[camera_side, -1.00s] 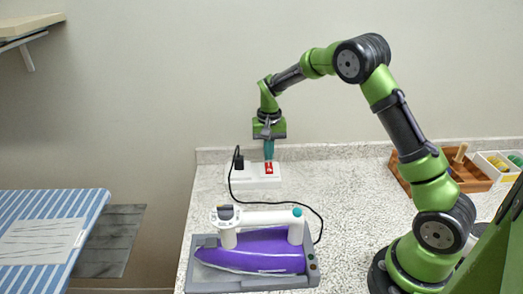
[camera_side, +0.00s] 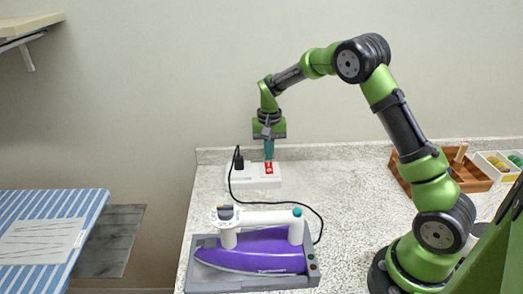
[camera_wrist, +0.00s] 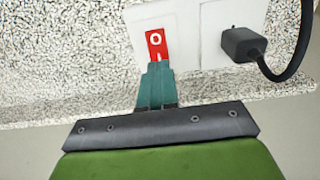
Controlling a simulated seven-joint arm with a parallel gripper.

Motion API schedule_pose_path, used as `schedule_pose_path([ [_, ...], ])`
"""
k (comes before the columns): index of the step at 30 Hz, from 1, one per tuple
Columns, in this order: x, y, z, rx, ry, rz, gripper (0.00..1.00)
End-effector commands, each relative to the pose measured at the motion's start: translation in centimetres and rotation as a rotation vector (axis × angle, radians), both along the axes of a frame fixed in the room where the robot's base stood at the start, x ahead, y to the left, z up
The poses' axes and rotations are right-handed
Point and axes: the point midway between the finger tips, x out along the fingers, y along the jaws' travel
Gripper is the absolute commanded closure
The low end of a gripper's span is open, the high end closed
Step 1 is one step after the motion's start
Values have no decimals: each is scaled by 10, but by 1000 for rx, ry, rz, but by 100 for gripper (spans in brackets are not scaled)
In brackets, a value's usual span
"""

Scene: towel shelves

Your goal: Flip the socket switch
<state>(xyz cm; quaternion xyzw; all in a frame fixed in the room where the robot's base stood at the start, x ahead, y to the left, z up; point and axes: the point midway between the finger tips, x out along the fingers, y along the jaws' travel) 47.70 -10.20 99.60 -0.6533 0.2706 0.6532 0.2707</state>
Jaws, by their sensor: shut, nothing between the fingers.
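The white socket block (camera_side: 240,182) lies on the speckled counter near the back wall. Its red switch (camera_side: 269,167) is on the right part of the block, and a black plug sits in the left part. In the wrist view the red switch (camera_wrist: 155,43) shows a white "O" mark, and its lower end is at the fingertips. My gripper (camera_side: 269,157) points straight down at the switch. In the wrist view its teal fingers (camera_wrist: 157,68) are shut together and hold nothing. Their tips overlap the switch's edge; I cannot tell how firmly they touch.
A black plug (camera_side: 239,162) has a cord running to the purple iron (camera_side: 255,252) on a grey stand in front. A wooden tray (camera_side: 475,178) is at the right. A striped ironing board (camera_side: 45,225) stands at the left. The counter's middle is clear.

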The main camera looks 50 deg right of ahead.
Motion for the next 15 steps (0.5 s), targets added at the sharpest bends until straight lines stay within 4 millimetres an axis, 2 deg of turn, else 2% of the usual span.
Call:
schedule_pose_path([
  [15, 0, 0, -3, 0, 0, 0, 100],
])
